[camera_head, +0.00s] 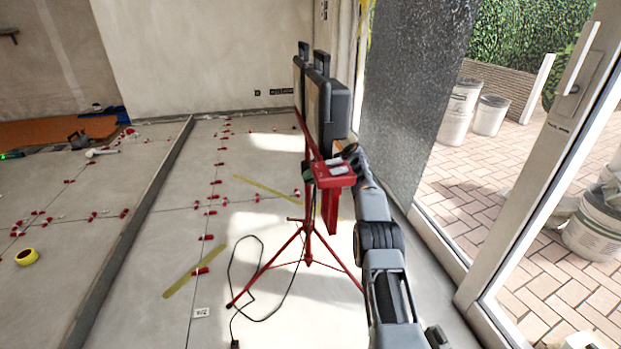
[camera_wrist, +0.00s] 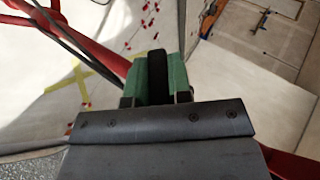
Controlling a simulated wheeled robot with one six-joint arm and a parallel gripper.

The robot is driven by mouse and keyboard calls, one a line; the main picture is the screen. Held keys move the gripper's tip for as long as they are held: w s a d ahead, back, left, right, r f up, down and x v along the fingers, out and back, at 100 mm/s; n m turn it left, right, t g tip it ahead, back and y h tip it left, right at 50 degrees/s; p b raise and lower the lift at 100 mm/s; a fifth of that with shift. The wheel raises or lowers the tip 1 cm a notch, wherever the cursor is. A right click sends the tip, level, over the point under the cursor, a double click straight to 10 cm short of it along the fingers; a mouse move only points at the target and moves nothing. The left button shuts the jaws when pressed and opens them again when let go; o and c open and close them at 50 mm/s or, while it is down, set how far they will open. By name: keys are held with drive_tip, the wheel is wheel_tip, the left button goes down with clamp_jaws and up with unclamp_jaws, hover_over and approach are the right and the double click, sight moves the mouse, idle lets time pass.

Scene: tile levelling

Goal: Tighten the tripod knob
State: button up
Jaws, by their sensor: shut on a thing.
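The red tripod (camera_head: 308,225) stands upright on splayed legs on the tiled floor, with two dark work lights (camera_head: 331,108) on top. In the wrist view, the black tripod knob (camera_wrist: 157,75) sits between the green fingers of my gripper (camera_wrist: 157,82), which is shut on it. In the head view my arm comes up on the right of the tripod. The green fingertips (camera_head: 308,172) show small at the tripod's column, and the knob is too small to make out there. A red bracket or part with a pale top (camera_head: 335,172) partly covers the wrist.
A black cable (camera_head: 262,318) lies loose around the tripod's feet. Red levelling clips (camera_head: 201,271) dot the tile joints. A yellow tape roll (camera_head: 27,257) lies at the left. Glass doors and white buckets (camera_head: 459,112) are at the right. Floor left of the tripod is mostly open.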

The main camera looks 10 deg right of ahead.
clamp_jaws()
drive_tip(key=shift+r+p, duration=0.1)
drive_tip(key=shift+p, duration=0.2)
drive_tip(key=shift+r+y+p, duration=0.1)
drive_tip(key=shift+y+p, duration=0.6)
drive_tip(key=shift+p, duration=0.05)
drive_tip(key=shift+m+y+p, duration=0.4)
drive_tip(key=shift+y+p, duration=0.2)
drive_tip(key=y+b, duration=0.1)
drive_tip(key=m+t+y, duration=0.1)
drive_tip(key=y, duration=0.1)
drive_tip(key=shift+f+b, duration=0.35)
drive_tip(key=shift+b, duration=0.05)
drive_tip(key=shift+r+t+y+b, duration=0.1)
drive_tip(key=shift+t+y+b, duration=0.3)
drive_tip(key=shift+y+b, duration=0.15)
drive_tip(key=shift+r+m, duration=0.15)
drive_tip(key=shift+m, duration=0.15)
drive_tip(key=o, duration=0.6)
unclamp_jaws()
